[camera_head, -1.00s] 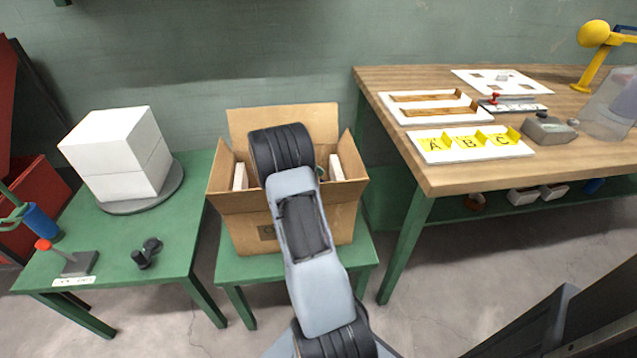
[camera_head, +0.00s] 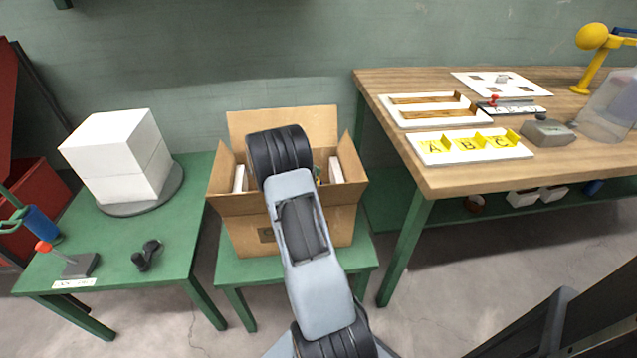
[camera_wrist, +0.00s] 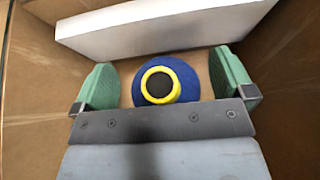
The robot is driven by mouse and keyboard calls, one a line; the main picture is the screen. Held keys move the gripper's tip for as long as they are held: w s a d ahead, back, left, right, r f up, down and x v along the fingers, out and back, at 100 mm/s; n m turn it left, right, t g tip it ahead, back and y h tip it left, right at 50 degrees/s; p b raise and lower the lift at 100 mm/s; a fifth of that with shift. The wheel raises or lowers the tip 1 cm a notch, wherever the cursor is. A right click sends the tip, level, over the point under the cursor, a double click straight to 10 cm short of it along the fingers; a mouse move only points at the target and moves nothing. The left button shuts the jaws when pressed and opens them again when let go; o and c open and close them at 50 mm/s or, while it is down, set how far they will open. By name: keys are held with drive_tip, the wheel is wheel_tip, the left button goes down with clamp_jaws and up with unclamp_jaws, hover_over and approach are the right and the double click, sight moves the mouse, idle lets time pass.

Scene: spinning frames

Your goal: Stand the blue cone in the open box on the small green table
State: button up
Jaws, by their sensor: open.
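The open cardboard box (camera_head: 285,206) stands on the small green table (camera_head: 232,272) in the head view. My arm reaches over it and hides most of its inside. In the wrist view, the blue cone (camera_wrist: 192,85) is inside the box, seen from above, with a yellow ring and a dark round top facing the camera. It appears upright. My gripper (camera_wrist: 164,88) is open, with one green finger on each side of the cone and a gap on both sides. The cone's base is partly hidden behind the gripper's grey bar.
A white block (camera_wrist: 160,30) lies beside the cone in the box, close to the fingers. Cardboard walls (camera_wrist: 285,75) are near on both sides. The left table holds a white cube (camera_head: 118,160); the wooden workbench (camera_head: 450,182) stands at right.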

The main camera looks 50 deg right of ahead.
drive_tip(key=p+v, duration=0.2)
drive_tip(key=v, duration=0.9)
drive_tip(key=shift+p, duration=0.3)
drive_tip(key=shift+w, duration=0.1)
drive_tip(key=s+a+r+m+t+y+p, duration=0.3)
drive_tip(key=s+a+r+p, duration=0.2)
drive_tip(key=r, duration=0.5)
drive_tip(key=s+a+r+m+t+y+p, duration=0.3)
drive_tip(key=s+a+r+t+p, duration=0.1)
drive_tip(key=a+r+p, duration=0.5)
drive_tip(key=s+a+r+m+t+y+p, duration=0.3)
drive_tip(key=s+a+r+p, duration=0.4)
drive_tip(key=a+r, duration=0.5)
drive_tip(key=shift+r+t+p, duration=0.45)
drive_tip(key=shift+t+p, duration=0.05)
drive_tip(key=shift+p, duration=0.05)
drive_tip(key=shift+s+a+r+m, duration=0.15)
drive_tip(key=shift+s+a+m, duration=0.25)
drive_tip(key=shift+a+m, duration=0.1)
drive_tip(key=shift+c, duration=0.2)
